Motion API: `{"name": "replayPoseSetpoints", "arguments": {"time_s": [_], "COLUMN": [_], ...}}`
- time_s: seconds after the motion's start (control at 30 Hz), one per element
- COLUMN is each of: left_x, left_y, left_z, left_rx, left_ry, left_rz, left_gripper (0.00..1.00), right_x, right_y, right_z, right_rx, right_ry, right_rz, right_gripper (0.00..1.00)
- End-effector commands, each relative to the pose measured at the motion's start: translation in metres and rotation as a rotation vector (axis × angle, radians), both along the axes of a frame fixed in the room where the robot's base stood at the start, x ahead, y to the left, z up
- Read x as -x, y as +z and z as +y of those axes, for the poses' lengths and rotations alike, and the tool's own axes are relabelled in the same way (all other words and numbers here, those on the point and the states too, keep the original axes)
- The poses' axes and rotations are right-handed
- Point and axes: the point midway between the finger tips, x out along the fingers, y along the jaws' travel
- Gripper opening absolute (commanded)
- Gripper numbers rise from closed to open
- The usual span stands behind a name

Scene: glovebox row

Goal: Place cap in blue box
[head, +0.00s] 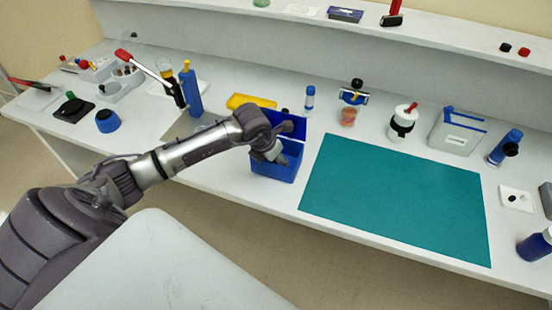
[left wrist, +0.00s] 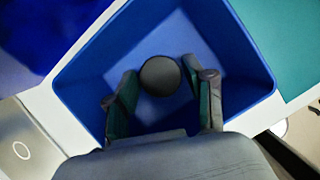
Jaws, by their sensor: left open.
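The blue box (head: 272,174) stands on the table left of the green mat, with its lid raised at the back. Its rim and inner walls fill much of the left wrist view (left wrist: 85,85). A round black cap (left wrist: 160,76) is inside the box, seen from above between my fingertips. My left gripper (left wrist: 163,85) reaches down into the box with its fingers open on either side of the cap. In the head view the left gripper (head: 277,157) is partly hidden by the box wall, and the cap is not visible. The right gripper is not in view.
A teal mat (head: 395,195) lies to the right of the box. A yellow tray (head: 252,101) and a small blue-capped bottle (head: 309,98) stand behind it. A blue upright holder (head: 191,92) is to the left. A raised shelf runs along the back.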

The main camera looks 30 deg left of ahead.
Motion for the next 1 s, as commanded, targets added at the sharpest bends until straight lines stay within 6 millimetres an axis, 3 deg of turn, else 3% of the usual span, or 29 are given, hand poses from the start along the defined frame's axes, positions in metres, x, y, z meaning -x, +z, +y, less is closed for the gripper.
{"name": "replayPoseSetpoints", "arguments": {"time_s": [0.17,0.63,1.0], "left_x": [0.004,0.039,0.046], "left_y": [0.014,0.098,0.113], "left_z": [0.001,0.007,0.007], "left_rx": [0.0,-0.001,0.001], "left_ry": [-0.001,-0.001,0.0], "left_rz": [-0.003,-0.003,0.0], "left_gripper": [0.53,0.53,0.53], "right_x": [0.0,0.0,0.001], "right_y": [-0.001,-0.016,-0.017], "right_z": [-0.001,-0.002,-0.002], "right_rx": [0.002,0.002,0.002], "right_ry": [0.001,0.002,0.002], "right_rz": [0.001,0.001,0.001], "right_gripper": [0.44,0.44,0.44]}}
